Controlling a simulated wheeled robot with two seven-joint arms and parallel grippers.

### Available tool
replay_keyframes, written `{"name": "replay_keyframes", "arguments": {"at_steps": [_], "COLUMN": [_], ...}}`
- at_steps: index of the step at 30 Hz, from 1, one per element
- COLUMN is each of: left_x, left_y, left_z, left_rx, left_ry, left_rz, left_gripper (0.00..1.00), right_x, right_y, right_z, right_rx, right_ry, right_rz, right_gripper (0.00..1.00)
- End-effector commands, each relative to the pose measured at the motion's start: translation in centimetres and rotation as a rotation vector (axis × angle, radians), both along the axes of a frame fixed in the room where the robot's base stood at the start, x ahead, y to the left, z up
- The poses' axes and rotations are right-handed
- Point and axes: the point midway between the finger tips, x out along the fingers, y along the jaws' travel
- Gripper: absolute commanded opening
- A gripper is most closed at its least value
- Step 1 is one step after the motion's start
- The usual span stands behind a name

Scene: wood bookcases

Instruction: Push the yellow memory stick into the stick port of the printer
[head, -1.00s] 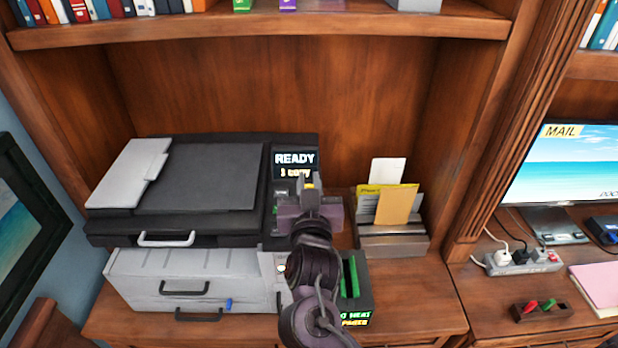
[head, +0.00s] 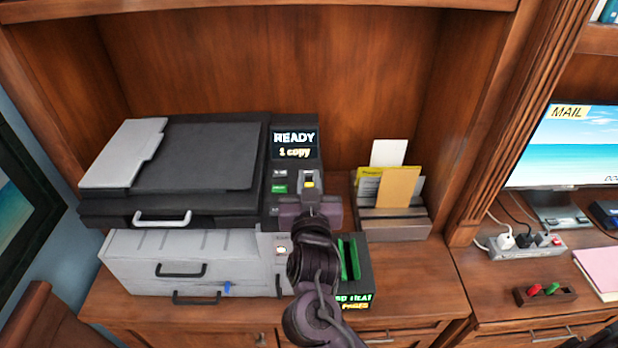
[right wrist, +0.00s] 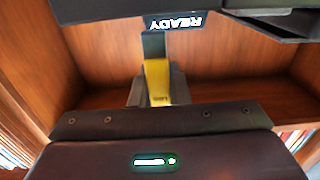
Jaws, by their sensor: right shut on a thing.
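The printer (head: 210,165) stands on the left of the desk, black on top over a light grey body. My right gripper (head: 310,182) is over the printer's front control strip, below the screen, shut on the yellow memory stick (head: 310,185). In the right wrist view the stick (right wrist: 157,80) sits between the fingers, its far end against a grey-dark part under the screen. I cannot tell whether that end is inside the port. My left gripper is not in view.
A letter holder (head: 395,222) with envelopes stands right of the printer. A dark box with green slots (head: 348,262) is close beside my right arm. A power strip (head: 520,245) and monitor (head: 562,150) are further right. Bare desk lies in front of the letter holder.

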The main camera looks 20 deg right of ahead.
Motion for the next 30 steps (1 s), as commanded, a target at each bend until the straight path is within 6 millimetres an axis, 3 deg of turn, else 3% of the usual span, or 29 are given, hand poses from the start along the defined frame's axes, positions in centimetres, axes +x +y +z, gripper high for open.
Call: {"name": "replay_keyframes", "arguments": {"at_steps": [30], "left_x": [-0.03], "left_y": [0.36], "left_z": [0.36], "left_rx": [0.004], "left_ry": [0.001], "left_rz": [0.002], "left_gripper": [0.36], "right_x": [0.01], "right_y": [0.04], "right_z": [-0.26], "right_rx": [-0.001], "right_ry": [0.0], "right_rz": [0.001], "right_gripper": [0.0]}}
